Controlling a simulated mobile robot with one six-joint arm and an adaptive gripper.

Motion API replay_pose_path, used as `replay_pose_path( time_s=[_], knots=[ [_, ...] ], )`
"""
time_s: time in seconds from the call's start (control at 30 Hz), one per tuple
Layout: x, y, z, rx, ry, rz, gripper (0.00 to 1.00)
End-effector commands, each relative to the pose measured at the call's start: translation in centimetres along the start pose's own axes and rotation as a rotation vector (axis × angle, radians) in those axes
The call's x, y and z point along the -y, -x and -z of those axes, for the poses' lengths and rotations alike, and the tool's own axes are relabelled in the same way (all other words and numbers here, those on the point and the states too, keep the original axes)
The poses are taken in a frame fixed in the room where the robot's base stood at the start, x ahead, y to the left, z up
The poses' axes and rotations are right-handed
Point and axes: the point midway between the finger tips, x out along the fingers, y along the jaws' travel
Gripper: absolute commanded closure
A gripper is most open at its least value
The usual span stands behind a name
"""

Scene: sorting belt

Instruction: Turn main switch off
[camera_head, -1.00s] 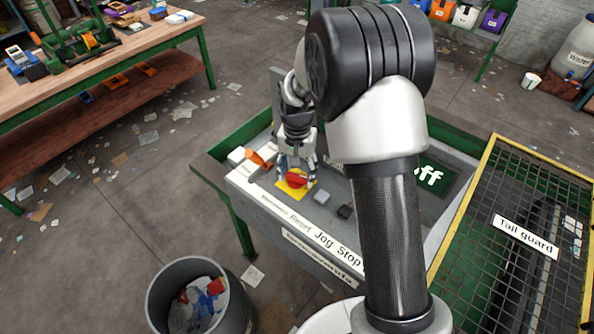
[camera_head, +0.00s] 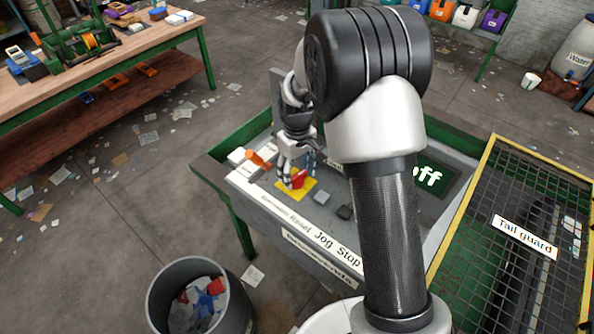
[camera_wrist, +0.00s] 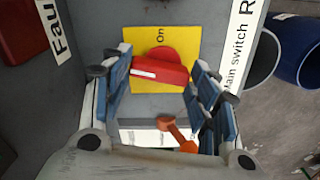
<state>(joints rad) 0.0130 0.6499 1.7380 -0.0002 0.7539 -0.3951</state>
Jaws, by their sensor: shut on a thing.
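The main switch is a red rotary handle (camera_head: 299,179) on a yellow plate (camera_head: 311,185), set in the grey control panel. In the wrist view the red handle (camera_wrist: 158,70) lies crosswise between my fingers, with a white mark at its left end. The yellow plate (camera_wrist: 150,102) shows the word "On" above the handle. A "Main switch" label (camera_wrist: 235,70) stands to the right. My gripper (camera_head: 296,168) is down at the switch, and in the wrist view my gripper (camera_wrist: 163,76) is shut on the red handle. Its fingers partly hide the plate's sides.
An orange lever (camera_head: 260,159) stands left of the switch, close to my gripper. A mesh tail guard (camera_head: 510,270) lies right; a bin (camera_head: 205,300) stands in front.

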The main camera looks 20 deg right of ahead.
Motion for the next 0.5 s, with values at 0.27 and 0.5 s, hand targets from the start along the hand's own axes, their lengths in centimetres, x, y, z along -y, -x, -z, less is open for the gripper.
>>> replay_pose_path(
  time_s=[0.27,0.5],
  knots=[
    [-0.01,0.07,0.13,-0.002,0.169,-0.001,0.69],
    [-0.01,0.07,0.15,-0.002,0.243,-0.001,0.69]
  ],
)
